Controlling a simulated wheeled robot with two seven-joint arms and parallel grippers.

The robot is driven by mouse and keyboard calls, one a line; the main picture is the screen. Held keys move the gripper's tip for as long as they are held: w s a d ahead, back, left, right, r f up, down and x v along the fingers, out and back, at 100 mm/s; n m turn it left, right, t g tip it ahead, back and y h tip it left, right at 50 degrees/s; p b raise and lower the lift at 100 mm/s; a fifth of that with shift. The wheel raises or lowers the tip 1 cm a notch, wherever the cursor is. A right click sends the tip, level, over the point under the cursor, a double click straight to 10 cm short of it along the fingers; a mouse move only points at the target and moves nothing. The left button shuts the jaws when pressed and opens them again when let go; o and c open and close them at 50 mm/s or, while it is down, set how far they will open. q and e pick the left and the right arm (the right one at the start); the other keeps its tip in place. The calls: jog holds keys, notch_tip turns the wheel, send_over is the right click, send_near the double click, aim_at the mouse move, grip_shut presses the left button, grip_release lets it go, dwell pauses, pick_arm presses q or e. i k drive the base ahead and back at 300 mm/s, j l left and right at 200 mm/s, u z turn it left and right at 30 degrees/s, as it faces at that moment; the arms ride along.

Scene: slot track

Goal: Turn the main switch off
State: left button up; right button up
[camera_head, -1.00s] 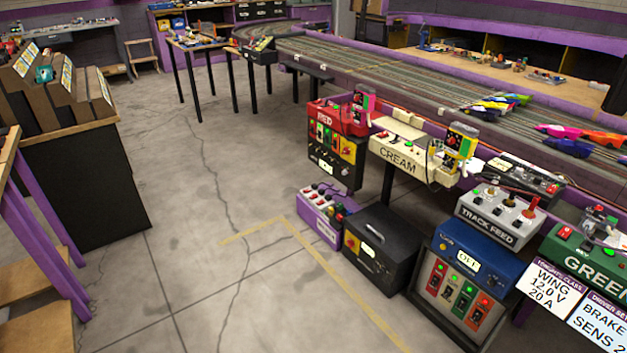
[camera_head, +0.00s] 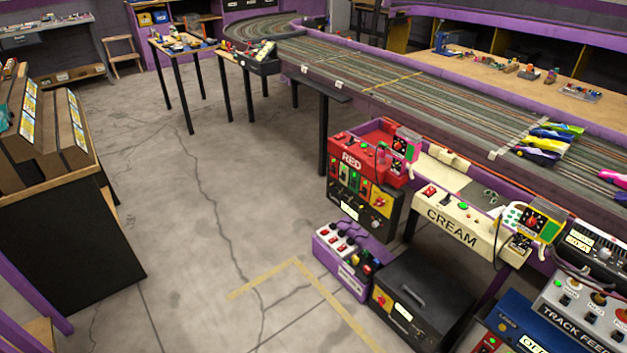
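I cannot tell which control is the main switch; no label reading "main" is legible. A grey TRACK FEED box (camera_head: 578,322) with several knobs and a green light is cut off at the lower right. A cream control panel (camera_head: 452,229) has a red rocker, a dark lever and a lit green button. A red control station (camera_head: 352,160) stands left of it, above a black panel with coloured switches (camera_head: 362,198). A purple box (camera_head: 344,268) with several red switches sits on the floor below. Neither of my grippers is in view.
The slot track (camera_head: 400,85) runs along the right with several cars (camera_head: 548,142). A black box (camera_head: 422,300) and a blue unit (camera_head: 508,328) stand below the panels. A display stand (camera_head: 50,170) is at left. The floor (camera_head: 190,215) between is open.

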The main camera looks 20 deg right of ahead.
aim_at(379, 201)
jog(key=i+j+z, duration=0.15)
jog(key=i, duration=0.6)
jog(key=i+j+z, duration=0.1)
jog(key=i, duration=0.65)
jog(key=i+j+z, duration=0.1)
jog(key=i+z, duration=0.2)
jog(key=z, duration=0.15)
jog(key=i+j+z, duration=0.2)
jog(key=z, duration=0.25)
jog(key=i+j+z, duration=0.25)
jog(key=z, duration=0.25)
jog(key=i+j+z, duration=0.2)
jog(key=j+z, duration=0.25)
jog(key=l, duration=0.1)
